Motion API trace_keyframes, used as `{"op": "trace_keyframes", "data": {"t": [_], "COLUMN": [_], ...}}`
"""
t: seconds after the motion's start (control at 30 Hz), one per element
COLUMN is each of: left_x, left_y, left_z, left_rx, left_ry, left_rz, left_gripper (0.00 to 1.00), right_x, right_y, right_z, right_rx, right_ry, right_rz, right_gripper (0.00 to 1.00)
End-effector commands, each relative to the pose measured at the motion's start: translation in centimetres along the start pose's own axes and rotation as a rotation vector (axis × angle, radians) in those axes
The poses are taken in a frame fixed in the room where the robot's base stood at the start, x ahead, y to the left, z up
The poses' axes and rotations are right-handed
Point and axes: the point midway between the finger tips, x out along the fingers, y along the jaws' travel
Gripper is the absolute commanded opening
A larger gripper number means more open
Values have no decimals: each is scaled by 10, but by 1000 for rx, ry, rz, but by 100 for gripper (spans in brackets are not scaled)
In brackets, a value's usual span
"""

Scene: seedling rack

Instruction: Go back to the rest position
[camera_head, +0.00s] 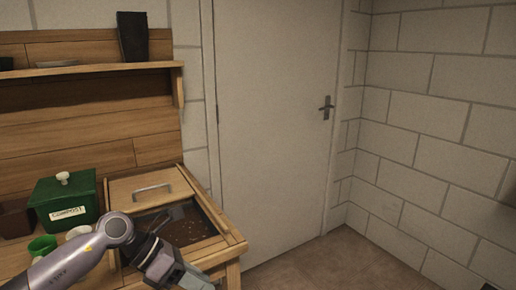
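My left arm comes in from the bottom left, over the front of the wooden bench (238,248). My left gripper (198,280) is at the bottom edge of the view, by the bench's front right corner. Its fingers are too small and cut off to tell whether they are open or shut. I see nothing clearly held in it. My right gripper is not in view.
The bench has a soil bin (186,228) with a wooden lid (150,186) partly over it. A green compost box (64,200), a green cup (42,246) and a brown pot (14,220) stand left. A dark vase (132,36) stands on the shelf (90,70). Floor (345,262) right is clear.

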Motion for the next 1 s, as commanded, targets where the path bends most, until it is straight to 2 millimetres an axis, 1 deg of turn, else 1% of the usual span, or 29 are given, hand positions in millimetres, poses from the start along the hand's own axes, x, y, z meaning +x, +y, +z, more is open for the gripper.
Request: {"op": "trace_keyframes", "data": {"t": [0.03, 0.1, 0.2, 0.3, 0.37, 0.47, 0.57, 0.67, 0.77, 0.8, 0.87, 0.9, 0.97, 1.0], "left_x": [17, 32, 42, 44, 42, 36, 30, 25, 24, 24, 26, 28, 32, 35], "left_y": [-19, -40, -64, -78, -82, -80, -71, -58, -44, -39, -34, -32, -31, -33], "left_z": [4, 14, 26, 35, 38, 36, 24, 1, -33, -50, -77, -97, -129, -151], "left_rx": [-61, -158, -324, -517, -645, -876, -1127, -1393, -1671, -1787, -1961, -2079, -2257, -2373], "left_ry": [-89, -216, -392, -561, -659, -813, -957, -1089, -1209, -1255, -1318, -1358, -1412, -1445], "left_rz": [-78, -173, -298, -409, -469, -557, -627, -679, -711, -718, -722, -720, -711, -700], "left_gripper": [38, 38, 38, 38, 38, 38, 38, 38, 38, 38, 38, 38, 38, 38], "right_x": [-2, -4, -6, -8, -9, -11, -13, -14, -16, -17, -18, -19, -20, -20], "right_y": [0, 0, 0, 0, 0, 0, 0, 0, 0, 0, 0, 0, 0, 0], "right_z": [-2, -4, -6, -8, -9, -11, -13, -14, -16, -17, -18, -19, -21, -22], "right_rx": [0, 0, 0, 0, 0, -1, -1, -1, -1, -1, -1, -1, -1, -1], "right_ry": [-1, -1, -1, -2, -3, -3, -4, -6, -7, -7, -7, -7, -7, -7], "right_rz": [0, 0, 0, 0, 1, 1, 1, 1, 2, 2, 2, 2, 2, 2], "right_gripper": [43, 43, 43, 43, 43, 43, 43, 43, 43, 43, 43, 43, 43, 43]}}
